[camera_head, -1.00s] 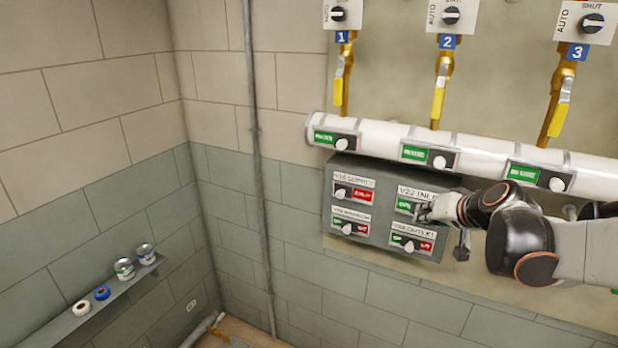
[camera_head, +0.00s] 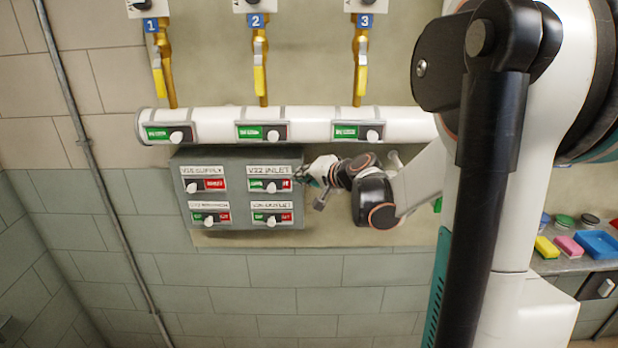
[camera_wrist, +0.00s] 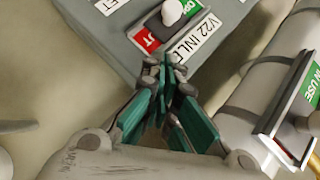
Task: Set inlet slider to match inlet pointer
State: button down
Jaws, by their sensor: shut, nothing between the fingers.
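The V22 INLET slider (camera_head: 271,187) is at the top right of the grey panel (camera_head: 240,160). Its white knob stands about midway between the green part on the left and the red part on the right. The wrist view shows the same knob (camera_wrist: 172,12) and the V22 INLET label (camera_wrist: 195,36), turned around. My gripper (camera_head: 303,177) is shut and empty at the panel's right edge, just right of the slider and apart from the knob. Its fingertips (camera_wrist: 165,68) meet near the label. I cannot tell which mark is the inlet pointer.
Three other sliders share the panel. A white pipe (camera_head: 210,122) with green-and-black tags and white knobs runs above it. Yellow valve levers (camera_head: 260,80) hang above the pipe. A shelf with sponges and a blue tray (camera_head: 598,244) is at right. Wall below the panel is clear.

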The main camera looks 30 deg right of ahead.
aim_at(263, 181)
jog(key=w+a+f, duration=0.2)
jog(key=w, duration=0.1)
jog(key=shift+f, duration=0.1)
jog(key=shift+w+a+f+b, duration=0.25)
jog(key=shift+a+f+b, duration=0.1)
jog(key=shift+a, duration=0.15)
jog(key=w+a, duration=0.1)
jog(key=a, duration=0.1)
jog(key=w+a, duration=0.1)
jog(key=a, duration=0.1)
jog(key=shift+w, duration=0.3)
jog(key=shift+d, duration=0.1)
jog(key=shift+r, duration=0.1)
